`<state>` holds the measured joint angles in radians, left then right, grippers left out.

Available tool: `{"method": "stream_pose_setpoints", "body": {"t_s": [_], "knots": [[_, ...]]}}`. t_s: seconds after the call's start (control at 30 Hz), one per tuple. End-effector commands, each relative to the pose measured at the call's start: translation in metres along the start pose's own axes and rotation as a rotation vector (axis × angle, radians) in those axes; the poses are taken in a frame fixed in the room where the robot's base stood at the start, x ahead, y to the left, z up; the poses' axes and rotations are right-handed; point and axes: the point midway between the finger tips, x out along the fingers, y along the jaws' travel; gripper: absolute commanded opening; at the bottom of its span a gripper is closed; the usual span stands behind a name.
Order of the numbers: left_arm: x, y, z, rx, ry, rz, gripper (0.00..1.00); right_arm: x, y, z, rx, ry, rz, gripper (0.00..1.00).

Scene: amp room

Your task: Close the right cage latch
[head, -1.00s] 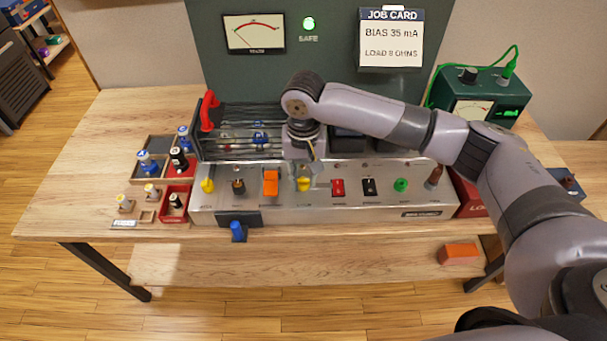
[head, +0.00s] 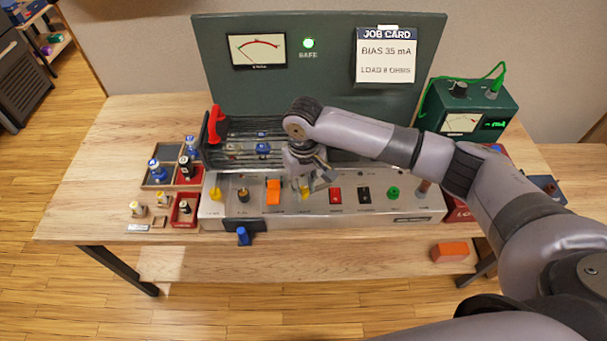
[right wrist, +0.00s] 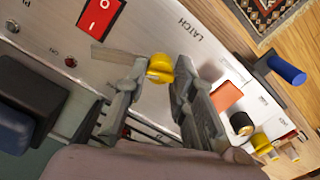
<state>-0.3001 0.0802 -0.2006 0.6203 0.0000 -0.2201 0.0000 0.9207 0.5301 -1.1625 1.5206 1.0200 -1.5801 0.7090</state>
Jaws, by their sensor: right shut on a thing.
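The right cage latch (head: 304,192) is a yellow knob on the metal front panel, beside the orange rocker, and is partly hidden by my right gripper (head: 317,181) in the head view. In the right wrist view the yellow latch (right wrist: 160,68) sits between the fingers of my right gripper (right wrist: 157,80), which is shut on it, near the printed word LATCH. A second yellow latch (head: 215,193) is at the panel's left end. The barred cage (head: 240,150) with its red handle (head: 215,124) lies behind the panel. My left gripper is out of view.
Along the panel stand an orange rocker (head: 273,192), a red switch (head: 335,195), a black switch (head: 364,195) and a green knob (head: 393,193). A blue-ended lever (head: 243,235) sticks out in front. Trays of tubes (head: 158,175) stand at the left. A green meter box (head: 463,110) is at the right.

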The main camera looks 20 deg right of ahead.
Motion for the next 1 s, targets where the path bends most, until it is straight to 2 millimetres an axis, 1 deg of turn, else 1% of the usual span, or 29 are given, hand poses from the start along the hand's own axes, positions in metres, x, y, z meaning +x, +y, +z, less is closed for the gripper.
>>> {"method": "stream_pose_setpoints", "body": {"t_s": [0.03,0.2,0.4,0.7,1.0], "knots": [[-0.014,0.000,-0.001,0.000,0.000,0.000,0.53,-0.007,0.000,0.001,-0.043,-0.003,0.001,0.00],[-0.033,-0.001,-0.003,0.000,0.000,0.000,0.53,-0.006,0.000,0.001,-0.205,-0.003,0.000,0.00],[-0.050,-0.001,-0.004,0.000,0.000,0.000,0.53,-0.005,0.000,0.000,-0.396,-0.002,-0.001,0.00],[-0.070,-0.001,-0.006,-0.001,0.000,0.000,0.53,-0.004,0.000,-0.001,-0.679,0.000,-0.001,0.00],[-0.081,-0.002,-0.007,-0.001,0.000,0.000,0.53,-0.002,0.000,-0.001,-0.929,0.001,0.000,0.00]]}}
